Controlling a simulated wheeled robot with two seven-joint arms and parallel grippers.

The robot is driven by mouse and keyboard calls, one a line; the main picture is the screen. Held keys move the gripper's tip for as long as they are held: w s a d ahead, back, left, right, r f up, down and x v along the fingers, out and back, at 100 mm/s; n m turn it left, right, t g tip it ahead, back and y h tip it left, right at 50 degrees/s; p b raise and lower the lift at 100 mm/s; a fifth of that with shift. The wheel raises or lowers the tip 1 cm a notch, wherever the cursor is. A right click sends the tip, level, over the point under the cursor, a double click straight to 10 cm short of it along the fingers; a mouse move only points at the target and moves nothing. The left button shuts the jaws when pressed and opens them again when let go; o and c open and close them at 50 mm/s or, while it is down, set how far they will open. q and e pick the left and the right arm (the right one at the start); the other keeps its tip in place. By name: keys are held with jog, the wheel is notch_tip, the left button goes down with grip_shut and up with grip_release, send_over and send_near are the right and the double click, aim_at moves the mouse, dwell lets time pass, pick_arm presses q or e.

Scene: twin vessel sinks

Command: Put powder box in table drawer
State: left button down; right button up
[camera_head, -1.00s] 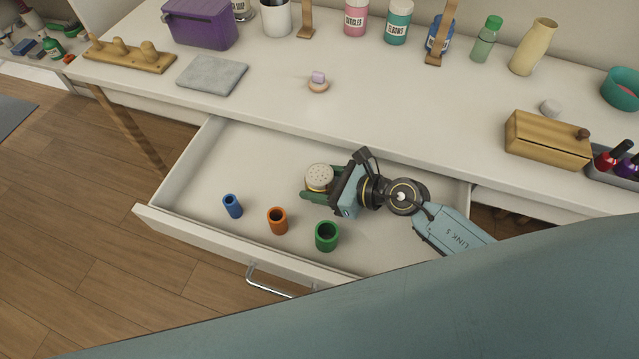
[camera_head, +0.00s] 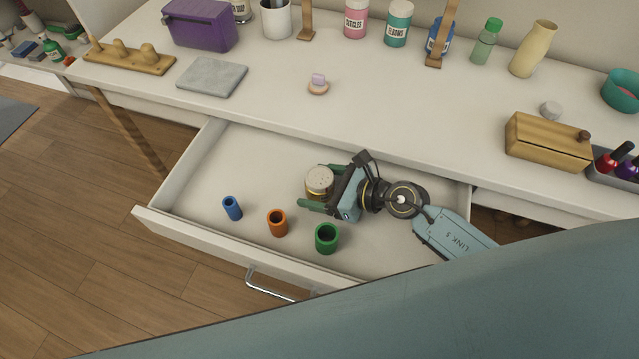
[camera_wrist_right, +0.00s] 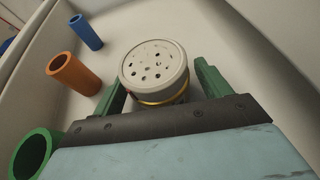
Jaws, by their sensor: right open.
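The powder box (camera_head: 319,181) is a small round tub with a gold band and a pale lid with holes. It stands upright inside the open table drawer (camera_head: 262,150), near its middle. My right gripper (camera_head: 318,187) is open in the drawer, with its green fingers spread on either side of the box. The right wrist view shows the box (camera_wrist_right: 154,66) between the two fingers, with space beside it; whether its base rests on the drawer floor is partly hidden. My left gripper is not in view.
Blue (camera_head: 232,207), orange (camera_head: 277,222) and green (camera_head: 326,238) tubes stand in the drawer's front part. The drawer handle (camera_head: 275,287) is at the front. Above, the tabletop (camera_head: 390,115) holds a wooden box (camera_head: 547,140), a purple case (camera_head: 200,25) and several bottles.

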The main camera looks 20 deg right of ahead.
aim_at(333, 188)
jog(key=shift+r, duration=0.15)
jog(key=p+v, duration=0.1)
jog(key=v, duration=0.5)
jog(key=shift+s+d+r, duration=0.1)
jog(key=shift+s, duration=0.05)
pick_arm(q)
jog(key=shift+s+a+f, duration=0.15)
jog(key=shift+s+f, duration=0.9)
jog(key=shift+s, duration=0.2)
pick_arm(e)
jog(key=v, duration=0.5)
jog(key=shift+s+d+r, duration=0.15)
jog(key=shift+s+d, duration=0.05)
jog(key=shift+d, duration=0.05)
